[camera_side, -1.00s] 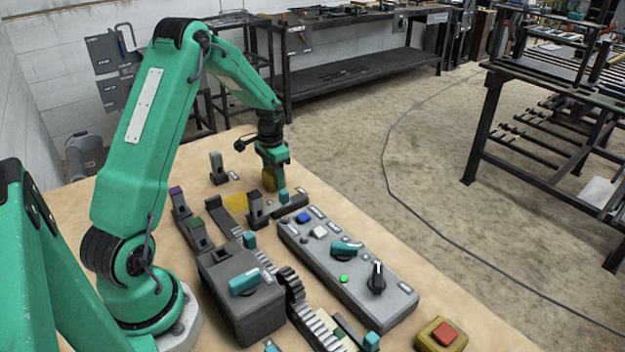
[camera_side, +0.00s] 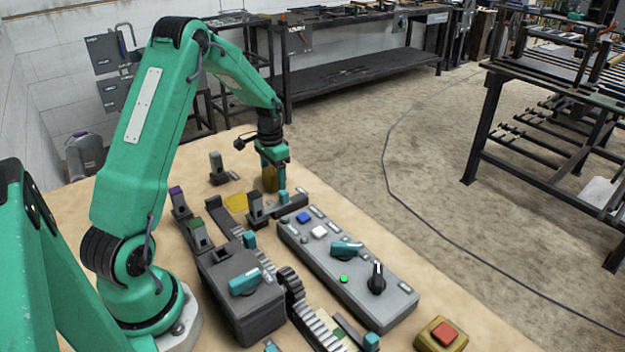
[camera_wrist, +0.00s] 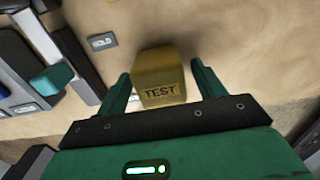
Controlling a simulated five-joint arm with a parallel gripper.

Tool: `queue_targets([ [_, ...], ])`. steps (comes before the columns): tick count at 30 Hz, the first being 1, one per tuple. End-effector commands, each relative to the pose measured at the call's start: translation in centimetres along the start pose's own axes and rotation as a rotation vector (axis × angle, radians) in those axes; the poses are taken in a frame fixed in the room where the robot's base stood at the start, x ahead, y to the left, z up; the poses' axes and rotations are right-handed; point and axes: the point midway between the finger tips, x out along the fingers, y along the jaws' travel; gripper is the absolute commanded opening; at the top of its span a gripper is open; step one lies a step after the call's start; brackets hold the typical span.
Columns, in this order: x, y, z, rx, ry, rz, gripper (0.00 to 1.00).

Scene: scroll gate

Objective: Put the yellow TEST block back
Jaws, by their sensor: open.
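The yellow TEST block (camera_side: 269,180) stands on the tan tabletop near its far end, partly hidden behind my gripper in the side view. In the wrist view the block (camera_wrist: 160,78) shows its TEST lettering and sits between my two green fingers. My gripper (camera_wrist: 160,84) is open, one finger on each side of the block, with a visible gap on the right; contact on the left is hard to tell. In the side view my gripper (camera_side: 274,176) is low over the table. A flat yellow patch (camera_side: 236,203) lies on the table to the left of the block.
A HOLD label (camera_wrist: 102,42) lies beside the block. Dark upright posts (camera_side: 256,207) stand close by. A grey control panel (camera_side: 345,265), a gear and rack mechanism (camera_side: 290,284) and a red button box (camera_side: 442,334) are nearer the camera.

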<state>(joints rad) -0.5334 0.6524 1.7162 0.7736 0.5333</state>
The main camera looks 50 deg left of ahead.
Motion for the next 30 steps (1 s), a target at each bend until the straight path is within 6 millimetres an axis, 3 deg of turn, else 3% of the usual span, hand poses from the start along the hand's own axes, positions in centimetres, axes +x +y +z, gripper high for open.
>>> queue_targets([
  [21,-10.1,0.0,-0.1,0.000,0.003,-0.002,0.69],
  [30,-11.6,0.0,0.0,0.000,0.000,0.000,0.69],
])
